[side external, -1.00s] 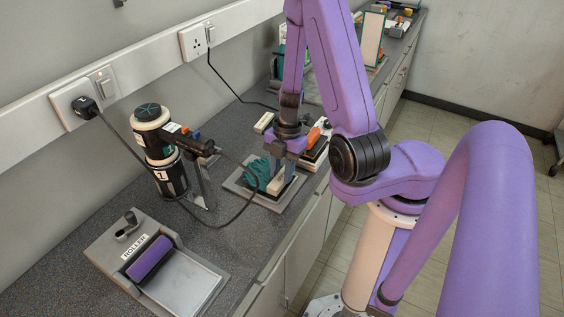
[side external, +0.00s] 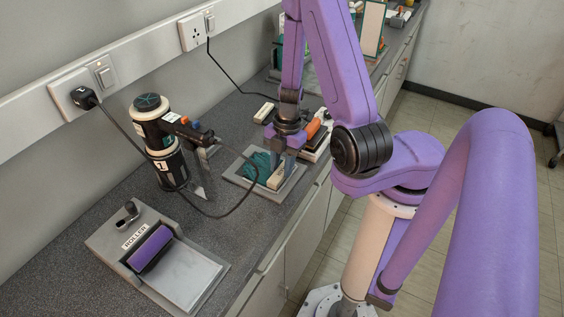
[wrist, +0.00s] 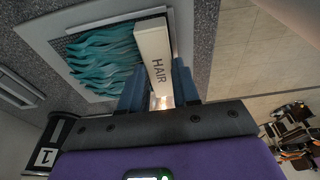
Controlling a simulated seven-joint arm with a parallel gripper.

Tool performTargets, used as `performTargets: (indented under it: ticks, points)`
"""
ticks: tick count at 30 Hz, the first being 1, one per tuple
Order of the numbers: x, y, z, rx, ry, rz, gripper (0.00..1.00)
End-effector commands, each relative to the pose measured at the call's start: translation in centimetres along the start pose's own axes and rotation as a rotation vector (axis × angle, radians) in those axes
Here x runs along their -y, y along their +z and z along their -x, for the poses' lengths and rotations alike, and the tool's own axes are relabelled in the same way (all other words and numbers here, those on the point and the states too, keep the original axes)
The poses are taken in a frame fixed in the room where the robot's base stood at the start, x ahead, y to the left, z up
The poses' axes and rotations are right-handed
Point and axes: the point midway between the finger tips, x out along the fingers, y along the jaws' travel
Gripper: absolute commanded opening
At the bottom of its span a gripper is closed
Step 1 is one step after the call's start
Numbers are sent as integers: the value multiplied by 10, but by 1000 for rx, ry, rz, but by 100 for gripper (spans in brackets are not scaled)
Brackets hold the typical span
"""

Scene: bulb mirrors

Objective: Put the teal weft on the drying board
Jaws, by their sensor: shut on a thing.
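The teal weft is wavy teal hair (wrist: 103,55) on a pale bar lettered HAIR (wrist: 154,45). In the side view the weft (side external: 257,165) lies fairly flat over a grey, shallow-framed board (side external: 238,180), with its bar toward the counter's front edge. The board's pale rim also shows in the wrist view (wrist: 55,30). My gripper (side external: 280,160) points down at the bar. In the wrist view its blue fingers (wrist: 160,88) are closed on either side of the bar's near end. I cannot tell whether the bar fully rests on the board.
A black and cream cylindrical device (side external: 160,140) on a stand, with a looping black cord, stands left of the board. A roller tray (side external: 165,265) is nearer the camera. A small pale block (side external: 264,112) and an orange-handled item (side external: 314,130) lie behind. Bare counter lies between.

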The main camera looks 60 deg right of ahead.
Motion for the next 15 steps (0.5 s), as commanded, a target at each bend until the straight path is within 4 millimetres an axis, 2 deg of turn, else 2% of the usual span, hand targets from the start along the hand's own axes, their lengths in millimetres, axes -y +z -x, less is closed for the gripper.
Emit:
performTargets:
  ticks: [9, 10, 12, 15]
  points:
    - [0, 1, -3, 1, 1, -1, 2]
    - [0, 1, -3, 1, 1, -1, 41]
    - [0, 1, -3, 1, 1, -1, 61]
    - [0, 1, -3, 0, 1, -1, 61]
